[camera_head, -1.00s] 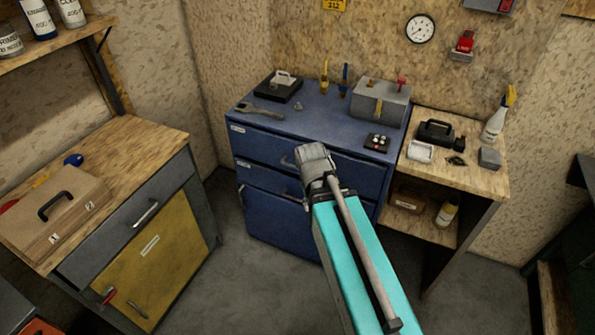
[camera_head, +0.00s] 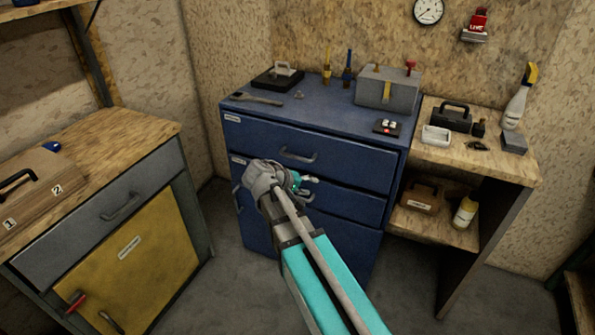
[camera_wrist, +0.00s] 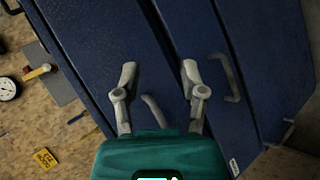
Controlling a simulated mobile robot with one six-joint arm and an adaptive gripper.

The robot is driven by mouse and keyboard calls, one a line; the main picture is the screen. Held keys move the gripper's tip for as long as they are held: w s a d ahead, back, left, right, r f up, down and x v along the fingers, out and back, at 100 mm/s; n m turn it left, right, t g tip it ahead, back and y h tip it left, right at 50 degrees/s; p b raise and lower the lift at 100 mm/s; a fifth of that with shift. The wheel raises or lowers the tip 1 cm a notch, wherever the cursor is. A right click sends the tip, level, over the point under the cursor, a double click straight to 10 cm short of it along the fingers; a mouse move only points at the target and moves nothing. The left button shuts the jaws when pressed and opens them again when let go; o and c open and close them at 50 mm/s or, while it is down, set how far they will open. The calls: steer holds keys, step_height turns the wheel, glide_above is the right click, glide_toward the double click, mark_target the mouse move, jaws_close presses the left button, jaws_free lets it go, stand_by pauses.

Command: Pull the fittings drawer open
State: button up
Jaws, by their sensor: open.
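The blue cabinet (camera_head: 310,115) has two drawers above a lower door, all shut. The top drawer (camera_head: 345,165) has a grey bar handle (camera_head: 298,155) and a small label (camera_head: 232,118). The second drawer (camera_head: 350,203) has a label (camera_head: 238,160); the labels are too small to read, so I cannot tell which drawer is for fittings. My gripper (camera_head: 310,189) is in front of the second drawer, hiding its handle. In the wrist view my gripper (camera_wrist: 160,68) is open and empty. One handle (camera_wrist: 154,110) shows between the fingers and another handle (camera_wrist: 230,78) beside the right finger.
On the cabinet are a wrench (camera_head: 257,99), a grey box (camera_head: 388,90) and screwdrivers. A wooden side bench (camera_head: 500,168) stands right. A workbench with a yellow door (camera_head: 135,265) stands left. Bare floor (camera_head: 225,255) lies between.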

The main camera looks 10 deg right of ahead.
steer(key=w+a+f+n+t+h+b, duration=0.1)
steer(key=w+a+f+t+h+b, duration=0.3)
steer(key=b, duration=0.4)
steer(key=n+t+h+b, duration=0.2)
steer(key=t+h+b, duration=0.1)
steer(key=b, duration=0.5)
glide_toward(295, 156)
steer(key=v, duration=0.4)
steer(key=shift+d+f, duration=0.1)
steer(key=shift+w+d, duration=0.1)
steer(key=shift+d, duration=0.05)
steer(key=p+x, duration=0.2)
steer(key=x, duration=1.1)
steer(key=shift+w+d+f+p, duration=0.15)
steer(key=shift+w+d+p, duration=0.05)
steer(key=shift+p, duration=0.2)
steer(key=shift+c, duration=0.3)
jaws_close()
